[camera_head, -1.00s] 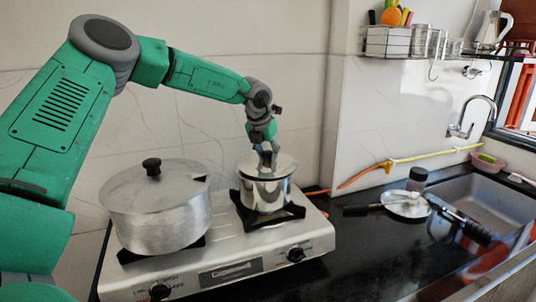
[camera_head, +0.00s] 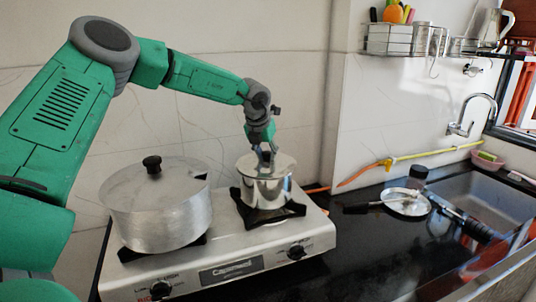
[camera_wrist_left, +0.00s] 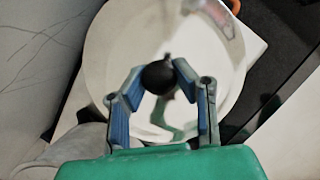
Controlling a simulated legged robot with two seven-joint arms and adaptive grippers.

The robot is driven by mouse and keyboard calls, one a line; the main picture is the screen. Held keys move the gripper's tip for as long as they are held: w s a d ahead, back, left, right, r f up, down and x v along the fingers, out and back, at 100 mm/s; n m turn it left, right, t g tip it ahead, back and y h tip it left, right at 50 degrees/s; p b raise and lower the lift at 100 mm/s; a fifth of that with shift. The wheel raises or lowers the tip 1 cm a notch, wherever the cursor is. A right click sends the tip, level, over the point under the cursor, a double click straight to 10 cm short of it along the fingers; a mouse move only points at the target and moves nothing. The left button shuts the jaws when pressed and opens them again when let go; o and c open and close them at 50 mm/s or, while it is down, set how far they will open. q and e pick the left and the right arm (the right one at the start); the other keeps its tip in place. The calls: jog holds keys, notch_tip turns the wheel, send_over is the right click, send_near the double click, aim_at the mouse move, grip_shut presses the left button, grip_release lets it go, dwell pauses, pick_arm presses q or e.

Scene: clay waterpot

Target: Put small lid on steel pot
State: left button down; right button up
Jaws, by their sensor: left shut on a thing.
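The small steel pot (camera_head: 266,190) stands on the right burner of the stove. The small lid (camera_head: 282,163) lies over the pot's mouth and looks about level; I cannot tell whether it is fully seated all round. My left gripper (camera_head: 266,152) reaches down from above, shut on the lid's knob. In the left wrist view the dark round knob (camera_wrist_left: 158,77) sits between the two fingertips of the left gripper (camera_wrist_left: 157,80), with the shiny lid (camera_wrist_left: 120,50) spread below it. The fingers hide part of the lid. My right gripper is not in view.
A large lidded pot (camera_head: 156,210) stands on the left burner of the stove (camera_head: 230,240). The black counter in front is clear.

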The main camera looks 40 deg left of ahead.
pick_arm(q)
jog(key=shift+a, duration=0.15)
jog(key=c, duration=1.5)
grip_release()
jog(key=shift+a+f, duration=0.1)
jog(key=shift+a, duration=0.15)
jog(key=shift+c, duration=0.2)
jog(key=o, duration=0.3)
jog(key=shift+a, duration=0.15)
jog(key=shift+o, duration=0.2)
jog(key=shift+d, duration=0.25)
jog(key=shift+d+r, duration=0.15)
jog(key=shift+r, duration=0.1)
jog(key=a+v, duration=0.1)
jog(key=v, duration=1)
jog(key=shift+d, duration=0.4)
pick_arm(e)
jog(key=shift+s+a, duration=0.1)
pick_arm(q)
jog(key=shift+s+r, duration=0.15)
jog(key=shift+s, duration=0.05)
